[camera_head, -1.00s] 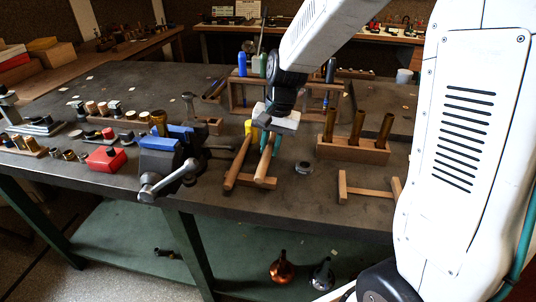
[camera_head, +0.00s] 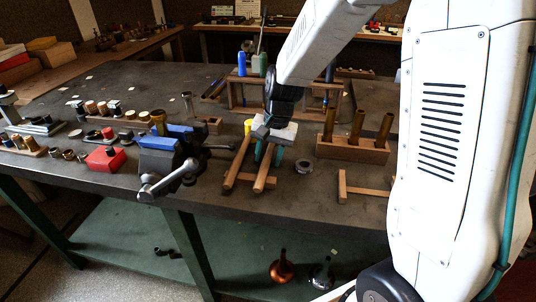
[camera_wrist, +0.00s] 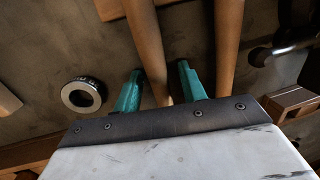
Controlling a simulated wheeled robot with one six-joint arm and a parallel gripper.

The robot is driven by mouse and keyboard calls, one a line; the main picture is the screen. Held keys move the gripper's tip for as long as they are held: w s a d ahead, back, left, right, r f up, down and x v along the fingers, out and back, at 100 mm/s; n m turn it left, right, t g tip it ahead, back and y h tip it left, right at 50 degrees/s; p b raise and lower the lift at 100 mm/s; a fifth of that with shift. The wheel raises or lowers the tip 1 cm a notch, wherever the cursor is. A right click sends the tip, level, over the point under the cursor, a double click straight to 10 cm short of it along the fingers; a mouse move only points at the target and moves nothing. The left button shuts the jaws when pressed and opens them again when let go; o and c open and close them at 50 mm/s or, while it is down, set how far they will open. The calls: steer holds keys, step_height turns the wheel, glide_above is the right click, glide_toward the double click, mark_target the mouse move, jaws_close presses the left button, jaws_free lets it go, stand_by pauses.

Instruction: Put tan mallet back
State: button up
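Two wooden mallet handles lie side by side on a low wooden rest (camera_head: 248,180) on the bench, near ends towards me. The left handle (camera_head: 236,163) runs back to a yellow piece (camera_head: 248,127), seemingly its head. The right handle (camera_head: 264,172) runs back under my gripper (camera_head: 270,153); its head is hidden, so I cannot tell its colour. In the wrist view, my open gripper (camera_wrist: 160,82) has one teal finger on each side of this handle (camera_wrist: 148,45), with gaps visible. The other handle (camera_wrist: 228,45) lies outside the fingers.
A metal ring (camera_head: 304,166) lies right of the handles; a second wooden rest (camera_head: 366,191) is further right, empty. A wooden block with brass tubes (camera_head: 352,152) stands behind them. A blue-jawed vise (camera_head: 160,165) stands close on the left.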

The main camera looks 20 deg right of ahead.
step_height(320, 180, up, 12)
steer(key=d, duration=0.2)
steer(key=s+r+n+h, duration=0.1)
steer(key=s+r+n, duration=0.1)
steer(key=s, duration=1.1)
steer(key=s+r+n+h, duration=0.1)
steer(key=s+n, duration=0.3)
steer(key=s, duration=1)
steer(key=shift+d+r+n+t, duration=0.4)
steer(key=shift+d+r, duration=0.05)
steer(key=shift+r, duration=0.2)
steer(key=shift+c, duration=0.5)
steer(key=shift+a, duration=0.1)
